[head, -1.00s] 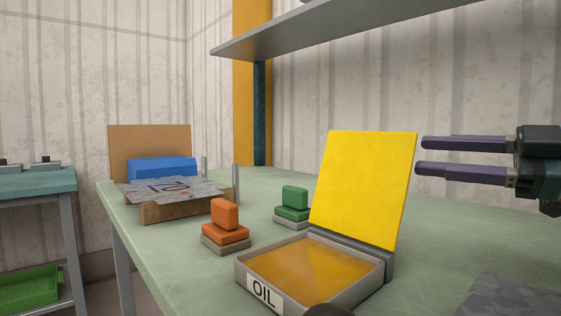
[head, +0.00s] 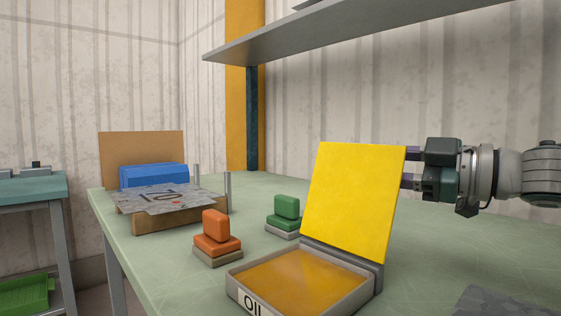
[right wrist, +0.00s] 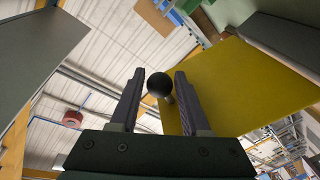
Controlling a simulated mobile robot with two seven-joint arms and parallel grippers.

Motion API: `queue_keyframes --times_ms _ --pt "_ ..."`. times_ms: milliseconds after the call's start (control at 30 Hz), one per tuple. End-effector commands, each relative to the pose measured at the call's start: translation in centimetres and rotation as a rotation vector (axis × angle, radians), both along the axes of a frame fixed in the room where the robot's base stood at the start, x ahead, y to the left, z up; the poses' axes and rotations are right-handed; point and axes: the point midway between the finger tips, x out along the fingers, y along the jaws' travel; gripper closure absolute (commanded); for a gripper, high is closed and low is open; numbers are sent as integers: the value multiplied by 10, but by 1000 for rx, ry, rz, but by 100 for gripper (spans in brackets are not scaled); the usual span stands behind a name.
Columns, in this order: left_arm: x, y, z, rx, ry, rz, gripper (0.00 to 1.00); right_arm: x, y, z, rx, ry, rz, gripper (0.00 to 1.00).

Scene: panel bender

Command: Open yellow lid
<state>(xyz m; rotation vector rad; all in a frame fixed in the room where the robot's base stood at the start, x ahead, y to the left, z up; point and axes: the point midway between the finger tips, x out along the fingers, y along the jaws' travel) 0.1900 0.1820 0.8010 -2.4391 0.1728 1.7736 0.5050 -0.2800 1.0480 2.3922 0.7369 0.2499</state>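The yellow lid (head: 352,205) stands raised, leaning back slightly, at the rear edge of the oil tray (head: 232,284). The tray is uncovered and shows amber oil. My right gripper (head: 410,166) reaches in from the right behind the lid, which hides its fingertips in the head view. In the right wrist view the gripper (right wrist: 160,72) has its fingers spread, with a round black knob (right wrist: 159,85) between them and visible gaps. The lid (right wrist: 235,88) also shows there, right of the knob. My left gripper is not in view.
Orange (head: 216,240) and green (head: 286,215) blocks stand on the green table (head: 180,280) left of the lid. A metal sheet (head: 160,197) lies on a stand farther left. A shelf (head: 350,28) hangs above.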

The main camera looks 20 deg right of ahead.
Motion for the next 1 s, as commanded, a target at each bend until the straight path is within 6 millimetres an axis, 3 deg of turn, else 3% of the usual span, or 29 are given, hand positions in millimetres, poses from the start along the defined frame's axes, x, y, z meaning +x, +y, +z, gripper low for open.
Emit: queue_keyframes --times_ms 33,400,1000 --pt "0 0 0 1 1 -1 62 0 0 0 0 0 0 60" --pt "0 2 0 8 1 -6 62 0 0 0 0 0 0 100" --pt "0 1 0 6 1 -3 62 0 0 0 0 1 1 100"
